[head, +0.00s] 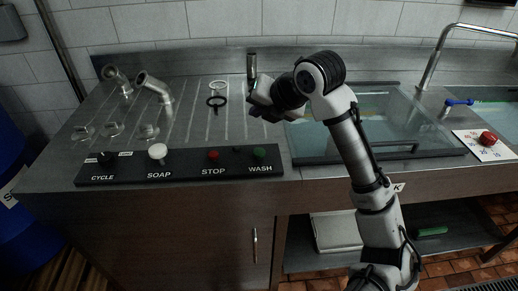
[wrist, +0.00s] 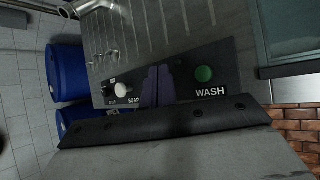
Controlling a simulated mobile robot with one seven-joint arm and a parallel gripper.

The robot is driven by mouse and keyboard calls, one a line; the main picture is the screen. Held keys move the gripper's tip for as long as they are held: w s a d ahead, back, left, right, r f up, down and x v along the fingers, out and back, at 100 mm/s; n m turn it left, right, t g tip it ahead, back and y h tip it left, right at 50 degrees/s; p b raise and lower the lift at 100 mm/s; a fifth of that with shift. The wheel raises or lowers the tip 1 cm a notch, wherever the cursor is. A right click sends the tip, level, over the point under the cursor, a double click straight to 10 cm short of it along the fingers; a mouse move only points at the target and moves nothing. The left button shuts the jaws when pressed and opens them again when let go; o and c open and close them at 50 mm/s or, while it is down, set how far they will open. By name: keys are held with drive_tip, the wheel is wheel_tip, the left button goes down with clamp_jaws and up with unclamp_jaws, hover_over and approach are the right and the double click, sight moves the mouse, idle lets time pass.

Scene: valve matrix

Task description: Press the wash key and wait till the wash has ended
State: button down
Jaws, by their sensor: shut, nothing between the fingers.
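The wash key is a green round button (head: 259,154) above the word WASH on the black control panel (head: 130,172) along the counter's front edge. It also shows in the wrist view (wrist: 204,74), right of my fingers. My gripper (head: 262,112) is above the counter, behind and above the green button, and apart from it. In the wrist view my gripper's fingers (wrist: 158,73) are together with nothing between them. They cover the stretch of panel between SOAP and WASH, so the red STOP button (head: 213,155) is hidden there.
The panel also bears a white SOAP knob (head: 157,151) and a black CYCLE knob (head: 105,158). A glass-sided tank (head: 375,140) stands right of the panel. A blue-handled tap (head: 459,102) is at right.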

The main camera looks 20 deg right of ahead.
drive_tip(key=shift+s+d, duration=0.25)
drive_tip(key=shift+d, duration=0.1)
drive_tip(key=shift+f, duration=0.15)
drive_tip(key=b, duration=0.5)
hover_over(262, 154)
wheel_tip(262, 154, down, 8)
drive_tip(key=shift+r, duration=0.2)
drive_tip(key=shift+f+b, duration=0.5)
drive_tip(key=shift+b, duration=0.15)
drive_tip(key=shift+f, duration=0.15)
idle(1.0)
drive_tip(key=shift+w+f+b, duration=0.1)
drive_tip(key=shift+f+b, duration=0.2)
drive_tip(key=shift+b, duration=0.25)
